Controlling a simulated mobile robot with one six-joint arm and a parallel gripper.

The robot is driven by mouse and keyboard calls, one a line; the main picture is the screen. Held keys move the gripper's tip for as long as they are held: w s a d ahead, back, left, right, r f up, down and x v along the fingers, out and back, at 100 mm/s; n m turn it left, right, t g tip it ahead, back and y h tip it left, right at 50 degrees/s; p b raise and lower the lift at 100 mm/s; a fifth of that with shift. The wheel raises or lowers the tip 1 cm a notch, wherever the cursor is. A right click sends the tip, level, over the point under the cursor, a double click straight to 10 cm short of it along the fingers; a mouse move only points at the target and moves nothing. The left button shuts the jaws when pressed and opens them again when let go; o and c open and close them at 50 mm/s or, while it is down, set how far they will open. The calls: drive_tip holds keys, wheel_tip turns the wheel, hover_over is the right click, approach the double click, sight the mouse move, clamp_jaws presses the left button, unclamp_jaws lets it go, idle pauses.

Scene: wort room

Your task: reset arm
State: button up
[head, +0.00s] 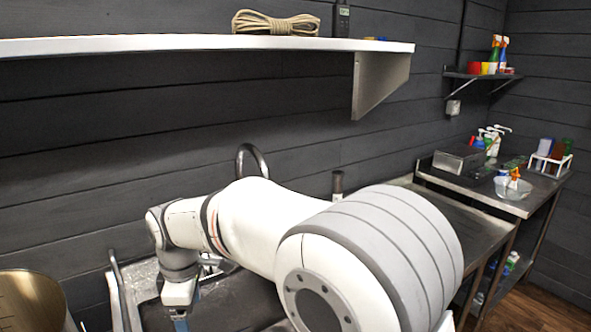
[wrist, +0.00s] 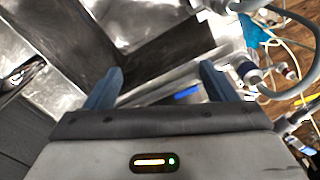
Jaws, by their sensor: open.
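My gripper (wrist: 160,85) shows in the wrist view with its two blue-grey fingers spread apart and nothing between them. In the head view my white arm stretches from the lower right toward the left. The wrist points down over a metal sink area at the lower left, and only the upper part of my gripper (head: 180,318) shows at the bottom edge. The fingertips are cut off there.
A metal shelf (head: 180,43) with a coiled rope (head: 275,23) hangs above my arm. A curved faucet (head: 252,158) rises behind the arm. A brass-coloured vessel (head: 28,302) stands at the lower left. A steel side table (head: 540,193) with bottles and a glass bowl (head: 513,188) is at right.

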drive_tip(key=s+d+r+m+t, duration=0.1)
drive_tip(key=d+m, duration=0.6)
drive_tip(key=d, duration=0.9)
drive_tip(key=s+d+r+m, duration=0.2)
drive_tip(key=d+m, duration=0.5)
drive_tip(key=d, duration=0.9)
drive_tip(key=shift+s+m+t, duration=0.4)
drive_tip(key=shift+s, duration=0.4)
drive_tip(key=s+d+m, duration=0.1)
drive_tip(key=s+d, duration=0.1)
drive_tip(key=s+d+f+m, duration=0.1)
drive_tip(key=s+d+m, duration=0.1)
drive_tip(key=s+d+f+m, duration=0.1)
drive_tip(key=s+d+m, duration=0.1)
drive_tip(key=shift+s+d+f+t, duration=0.1)
drive_tip(key=shift+s+d+t, duration=0.05)
drive_tip(key=shift+d+t, duration=0.2)
